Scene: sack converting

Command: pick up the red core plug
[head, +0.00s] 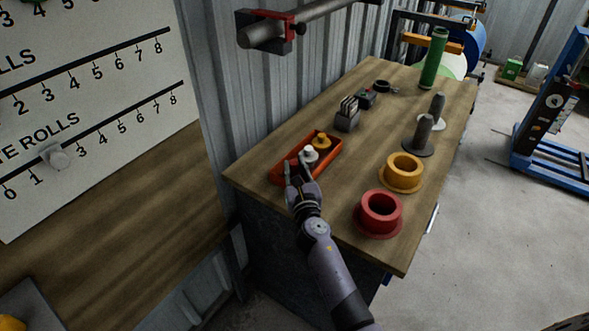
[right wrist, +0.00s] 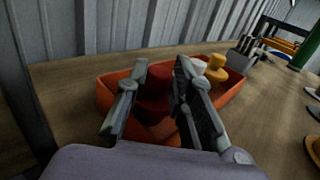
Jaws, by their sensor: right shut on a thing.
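The red core plug (right wrist: 155,92) shows dark red between the fingers of my right gripper (right wrist: 160,70) in the right wrist view. It is at the near end of an orange tray (right wrist: 112,95). My right gripper (head: 298,172) is shut on it, and in the head view the hand hides the plug. I cannot tell whether the plug still touches the tray floor. A white plug (head: 310,154) and a yellow plug (head: 321,140) stand in the same tray, beyond the gripper. My left gripper is not in view.
On the wooden bench (head: 265,158) stand a red flanged ring (head: 380,211), a yellow one (head: 402,172), grey posts (head: 423,132), a grey holder (head: 347,117) and a green roll (head: 434,60). The corrugated wall runs close along the bench's left side. Bare wood lies between tray and rings.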

